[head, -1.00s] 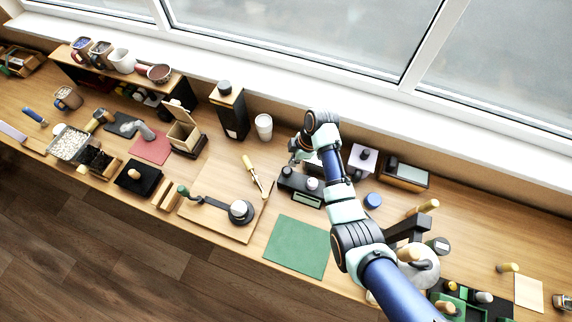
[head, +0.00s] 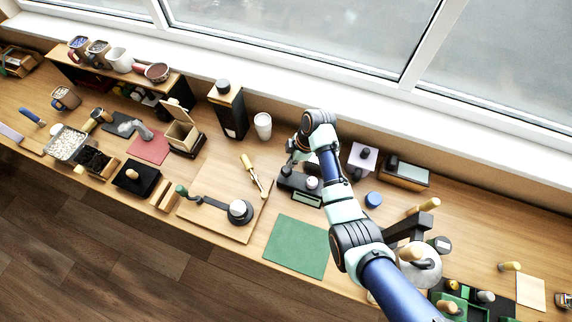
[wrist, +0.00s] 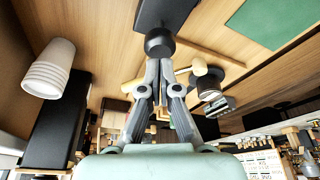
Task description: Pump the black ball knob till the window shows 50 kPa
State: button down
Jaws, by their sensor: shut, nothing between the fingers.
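The black pump unit (head: 298,184) stands on the bench below my arm, with a pale display window (head: 307,199) on its front; its reading is too small to make out. The black ball knob (head: 286,170) is at its left end. In the wrist view the knob (wrist: 160,43) sits at the fingertips, in front of the dark body (wrist: 165,13). My gripper (wrist: 160,63) is shut with nothing between its fingers; the tips are at the knob, but I cannot tell whether they touch. In the head view my gripper (head: 292,158) is partly hidden by my arm.
A white knob (head: 312,183) stands beside the ball knob. White cups (head: 263,126) and a tall black box (head: 230,112) stand behind left. A wooden board (head: 217,222) with a black lever tool lies left. A green mat (head: 297,246) lies in front. A blue disc (head: 373,199) lies right.

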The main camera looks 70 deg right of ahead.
aim_at(291, 169)
jog(key=shift+f, duration=0.15)
dwell(0.4)
jog(key=shift+f+b, duration=1.85)
jog(key=shift+f, duration=0.55)
jog(key=shift+r+p, duration=1.7)
jog(key=shift+p, duration=0.05)
notch_tip(291, 169, up, 5)
jog(key=p, duration=0.5)
jog(key=shift+r, duration=0.15)
